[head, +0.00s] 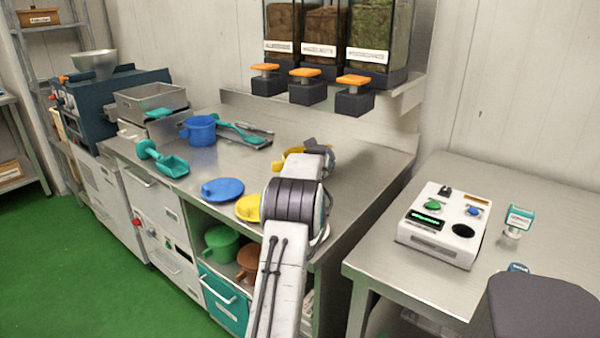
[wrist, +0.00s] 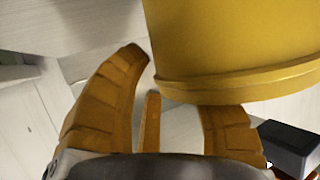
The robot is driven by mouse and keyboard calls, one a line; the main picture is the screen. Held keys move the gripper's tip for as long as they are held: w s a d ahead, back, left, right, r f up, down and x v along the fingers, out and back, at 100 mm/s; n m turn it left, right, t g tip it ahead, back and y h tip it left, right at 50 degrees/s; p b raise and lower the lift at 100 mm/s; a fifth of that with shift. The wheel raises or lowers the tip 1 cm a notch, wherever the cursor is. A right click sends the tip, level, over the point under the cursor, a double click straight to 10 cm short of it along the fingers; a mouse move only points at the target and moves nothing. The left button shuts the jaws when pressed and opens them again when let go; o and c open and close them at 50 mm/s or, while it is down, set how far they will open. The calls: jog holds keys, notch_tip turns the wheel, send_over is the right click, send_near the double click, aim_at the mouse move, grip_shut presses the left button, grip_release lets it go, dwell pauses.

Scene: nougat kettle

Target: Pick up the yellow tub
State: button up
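The yellow tub (head: 289,157) is on the steel counter in the head view, mostly hidden behind my arm. In the wrist view the tub (wrist: 235,45) fills the upper right, very close, with its rim across the fingers. My gripper (head: 318,152) is beside it at the far end of my arm. In the wrist view my gripper (wrist: 185,90) has its orange fingers spread apart. The left finger shows clear of the tub, and the tub overlaps the right finger's tip. I cannot tell whether they touch.
A yellow lid (head: 248,208) and a blue lid (head: 222,189) lie on the counter. A blue tub (head: 199,130) and teal scoop (head: 165,162) are farther left. Dispensers with orange levers (head: 305,73) hang above the back. A white device (head: 442,225) stands on the right table.

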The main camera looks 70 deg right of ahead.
grip_shut()
jog(key=shift+r, duration=0.15)
dwell(0.4)
jog(key=shift+r, duration=0.15)
